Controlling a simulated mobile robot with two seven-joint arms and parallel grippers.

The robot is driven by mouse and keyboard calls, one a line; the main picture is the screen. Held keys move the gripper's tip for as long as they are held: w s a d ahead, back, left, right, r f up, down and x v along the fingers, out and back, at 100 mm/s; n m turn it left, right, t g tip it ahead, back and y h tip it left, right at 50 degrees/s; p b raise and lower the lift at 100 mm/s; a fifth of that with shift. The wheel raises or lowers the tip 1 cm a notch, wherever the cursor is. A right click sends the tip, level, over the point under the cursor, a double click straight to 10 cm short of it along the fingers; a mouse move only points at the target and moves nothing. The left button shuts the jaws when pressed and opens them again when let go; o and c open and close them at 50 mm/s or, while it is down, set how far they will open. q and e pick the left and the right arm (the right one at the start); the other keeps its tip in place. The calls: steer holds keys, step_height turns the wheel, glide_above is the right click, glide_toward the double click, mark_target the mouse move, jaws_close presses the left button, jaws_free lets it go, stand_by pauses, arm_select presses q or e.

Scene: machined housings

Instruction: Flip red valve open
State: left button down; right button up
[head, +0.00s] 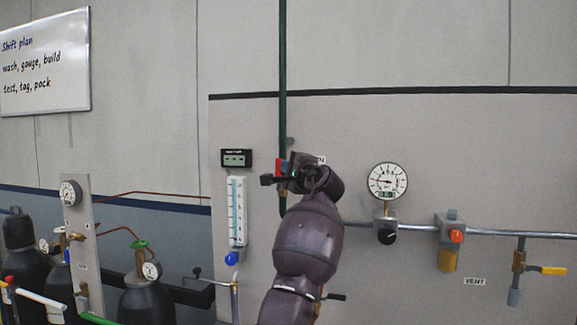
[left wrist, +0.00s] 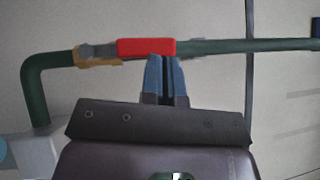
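The red valve handle (left wrist: 147,47) lies along the dark green pipe (left wrist: 225,46) in the left wrist view, beside a brass valve body (left wrist: 98,63). In the head view the red handle (head: 278,168) is a small patch on the vertical pipe, partly hidden by my gripper. My left gripper (left wrist: 164,58) has its blue fingers close together, with nothing visible between them. Their tips are at the lower edge of the handle's right end; I cannot tell whether they touch it. In the head view my left gripper (head: 285,173) is in front of the pipe. My right gripper is not in view.
A flow tube (head: 237,210) and a small display (head: 236,158) are left of the pipe. Dark gas cylinders (head: 147,302) stand at the lower left.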

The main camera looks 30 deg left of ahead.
arm_select(q)
steer(key=shift+a+r, duration=0.15)
steer(key=shift+r, duration=0.05)
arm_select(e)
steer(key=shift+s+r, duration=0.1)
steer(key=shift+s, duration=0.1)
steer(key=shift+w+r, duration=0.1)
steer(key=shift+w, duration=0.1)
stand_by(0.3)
